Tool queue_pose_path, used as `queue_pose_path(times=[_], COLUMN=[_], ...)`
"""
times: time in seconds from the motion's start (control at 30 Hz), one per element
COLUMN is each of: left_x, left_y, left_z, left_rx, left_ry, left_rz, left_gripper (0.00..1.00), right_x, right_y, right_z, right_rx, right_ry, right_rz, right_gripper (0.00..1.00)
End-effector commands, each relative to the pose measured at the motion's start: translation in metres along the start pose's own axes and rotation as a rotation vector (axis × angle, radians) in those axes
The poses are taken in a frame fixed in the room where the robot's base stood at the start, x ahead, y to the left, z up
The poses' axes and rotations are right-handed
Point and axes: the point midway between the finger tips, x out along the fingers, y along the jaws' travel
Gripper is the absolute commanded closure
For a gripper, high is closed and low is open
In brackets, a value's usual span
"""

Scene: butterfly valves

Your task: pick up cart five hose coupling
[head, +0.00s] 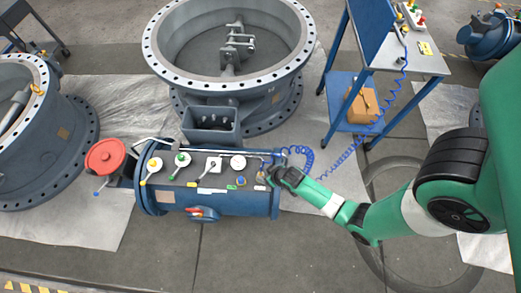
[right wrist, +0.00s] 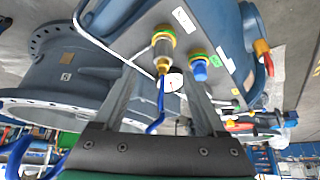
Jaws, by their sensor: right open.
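A coiled blue hose (head: 307,154) runs from a blue-framed cart (head: 420,62) to the right end of a blue cylinder (head: 235,203). In the right wrist view a brass coupling (right wrist: 163,50) with blue hose (right wrist: 160,105) hanging from it sits at a yellow-green ringed port. My right gripper (head: 279,168) is at the right end of the cylinder's top panel and covers the coupling in the head view. In the right wrist view its open fingers (right wrist: 168,76) stand on either side of the hose, tips just short of the coupling. My left gripper is out of view.
A second fitting with a blue cap (right wrist: 200,68) is close beside the coupling. The panel carries several valves and knobs, with a red handwheel (head: 105,156) at left. A large flanged valve body (head: 228,90) stands behind. Floor in front is clear.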

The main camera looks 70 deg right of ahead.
Motion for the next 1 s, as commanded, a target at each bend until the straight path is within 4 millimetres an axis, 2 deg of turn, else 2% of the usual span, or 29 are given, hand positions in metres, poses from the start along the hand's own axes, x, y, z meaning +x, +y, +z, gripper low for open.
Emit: queue_pose_path(times=[0.03,0.1,0.33,0.6,0.87,1.0], left_x=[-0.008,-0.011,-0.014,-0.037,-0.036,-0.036], left_y=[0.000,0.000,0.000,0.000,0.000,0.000], left_z=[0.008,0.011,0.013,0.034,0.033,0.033], left_rx=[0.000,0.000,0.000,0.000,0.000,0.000], left_ry=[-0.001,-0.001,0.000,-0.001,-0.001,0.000], left_rz=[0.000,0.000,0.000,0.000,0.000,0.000], left_gripper=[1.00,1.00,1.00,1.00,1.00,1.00], right_x=[0.015,0.022,0.030,0.074,0.076,0.076], right_y=[0.000,0.000,-0.001,-0.004,-0.004,-0.004], right_z=[0.003,0.002,0.002,0.008,0.006,0.006], right_rx=[0.001,0.000,-0.001,-0.001,-0.001,-0.001], right_ry=[-0.001,0.000,0.001,0.002,0.001,0.001], right_rz=[0.000,0.000,-0.001,0.000,0.000,0.000], right_gripper=[0.26,0.26,0.26,0.26,0.26,0.48])
